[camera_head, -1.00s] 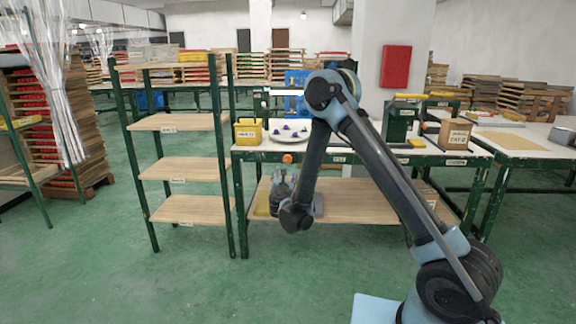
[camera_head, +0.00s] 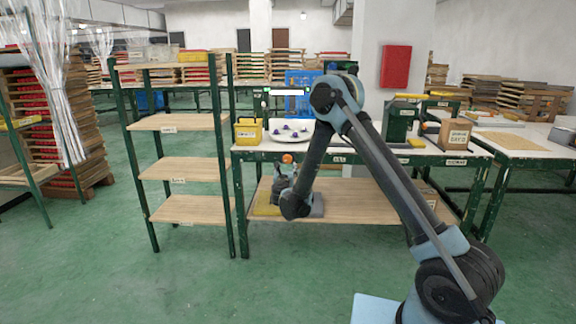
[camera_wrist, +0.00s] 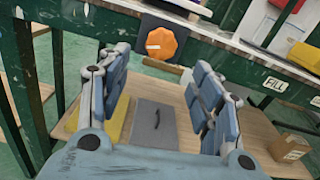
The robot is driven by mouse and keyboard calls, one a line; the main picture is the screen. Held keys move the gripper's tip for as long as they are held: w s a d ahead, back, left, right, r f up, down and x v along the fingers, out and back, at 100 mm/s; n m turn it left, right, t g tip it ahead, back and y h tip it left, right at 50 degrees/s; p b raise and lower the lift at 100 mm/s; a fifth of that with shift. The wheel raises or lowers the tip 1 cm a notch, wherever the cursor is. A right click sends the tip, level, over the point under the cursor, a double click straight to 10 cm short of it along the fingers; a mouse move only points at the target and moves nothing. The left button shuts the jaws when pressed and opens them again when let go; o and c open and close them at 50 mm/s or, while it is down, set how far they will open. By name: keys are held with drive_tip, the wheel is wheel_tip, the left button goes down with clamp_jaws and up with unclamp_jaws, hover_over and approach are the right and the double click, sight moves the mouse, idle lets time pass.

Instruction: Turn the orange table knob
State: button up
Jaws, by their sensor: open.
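The orange table knob (camera_wrist: 161,44) is on the front edge of the green-framed table, on a dark plate, with a pale mark on its left half. In the head view the knob (camera_head: 287,158) shows just above my gripper. My gripper (camera_wrist: 163,85) is open and empty. In the wrist view its two blue padded fingers stand apart, left and right, with the knob beyond them, above the gap and not between them. In the head view my gripper (camera_head: 284,178) is partly hidden by my wrist.
A white round plate (camera_head: 290,130) with purple pieces and a yellow box (camera_head: 248,132) stand on the tabletop. The lower wooden shelf (camera_wrist: 250,150) holds a grey panel (camera_wrist: 152,128). A "FILL" label (camera_wrist: 275,84) is right of the knob. A shelf rack stands left.

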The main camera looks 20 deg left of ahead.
sight(287, 161)
drive_tip(key=x, duration=0.9)
drive_tip(key=shift+w, duration=0.1)
drive_tip(key=c, duration=1.1)
